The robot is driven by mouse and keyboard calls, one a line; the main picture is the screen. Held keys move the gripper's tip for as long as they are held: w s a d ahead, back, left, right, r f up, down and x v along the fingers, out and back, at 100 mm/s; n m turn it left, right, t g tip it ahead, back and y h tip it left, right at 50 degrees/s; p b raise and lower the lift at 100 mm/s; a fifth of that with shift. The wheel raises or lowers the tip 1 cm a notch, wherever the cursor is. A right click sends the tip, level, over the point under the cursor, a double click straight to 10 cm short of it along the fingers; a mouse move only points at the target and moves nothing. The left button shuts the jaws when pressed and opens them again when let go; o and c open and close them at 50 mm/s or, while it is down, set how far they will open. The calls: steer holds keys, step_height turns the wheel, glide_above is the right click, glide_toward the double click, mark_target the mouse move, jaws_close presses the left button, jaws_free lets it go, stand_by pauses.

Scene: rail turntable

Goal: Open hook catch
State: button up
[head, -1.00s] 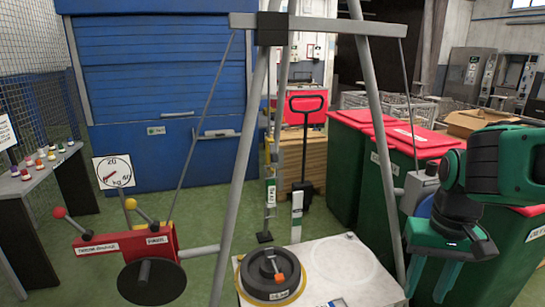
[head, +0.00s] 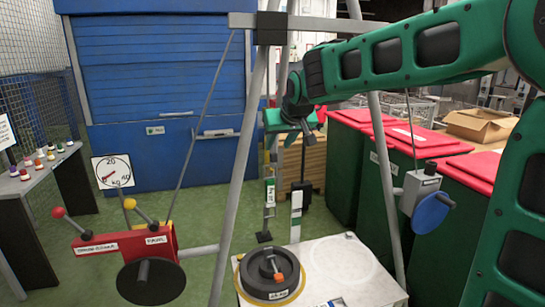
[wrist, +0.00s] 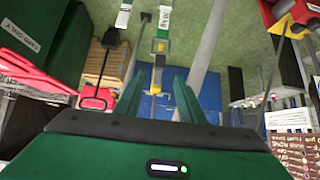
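A red box (head: 130,241) with white labels, a yellow-knobbed lever (head: 139,212) and a red-knobbed lever (head: 66,216) is at the left of the head view. A black disc (head: 165,283) is in front of it. My gripper (head: 290,128) is raised near the middle, beyond the grey frame and well right of the red box. In the wrist view its two green fingers (wrist: 160,82) stand apart, with nothing held between them. Red and yellow parts (wrist: 286,24) show at that view's upper right.
Grey frame legs (head: 243,170) and a crossbar (head: 340,25) stand between the red box and my arm. A white table (head: 345,262) carries a black round weight (head: 258,268). A grey box with a blue disc (head: 428,213) hangs at the right. Red-lidded green bins (head: 350,175) stand behind.

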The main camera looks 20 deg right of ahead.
mark_target(275, 153)
steer(key=x, duration=0.8)
steer(key=shift+d+f, duration=0.1)
steer(key=shift+f, duration=0.05)
steer(key=shift+c, duration=0.2)
jaws_close()
